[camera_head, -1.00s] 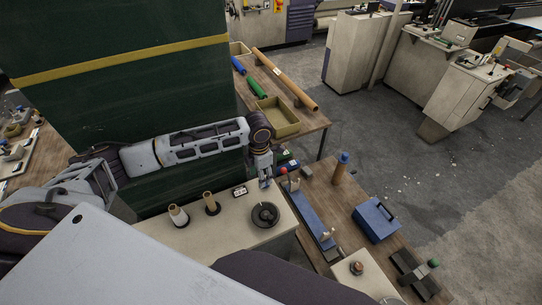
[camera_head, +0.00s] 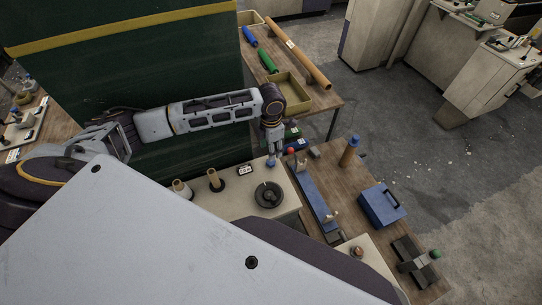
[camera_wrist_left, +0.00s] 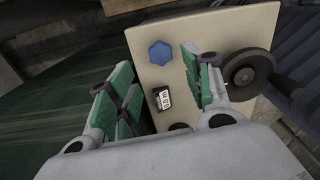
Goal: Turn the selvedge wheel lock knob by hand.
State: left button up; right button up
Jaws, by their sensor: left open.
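The lock knob, a blue lobed knob (camera_wrist_left: 161,53), sits on a cream panel (camera_wrist_left: 205,30) near its upper left edge in the left wrist view. In the head view the blue knob (camera_head: 271,162) shows small, just below my left gripper (camera_head: 274,151). My left gripper (camera_wrist_left: 157,62) is open, its green-padded fingers spread to the left and right of the knob in the wrist view. The fingers look apart from the knob, and nothing is held. My right gripper is in neither view.
A dark handwheel with a crank (camera_head: 268,195) and a small counter (camera_head: 245,170) sit near the knob. A wooden table (camera_head: 345,205) with a blue box (camera_head: 381,205) lies to the right.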

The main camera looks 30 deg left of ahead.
aim_at(271, 163)
pick_arm(q)
jog(key=shift+f, duration=3.7)
jog(key=c, duration=0.7)
jog(key=shift+c, duration=0.2)
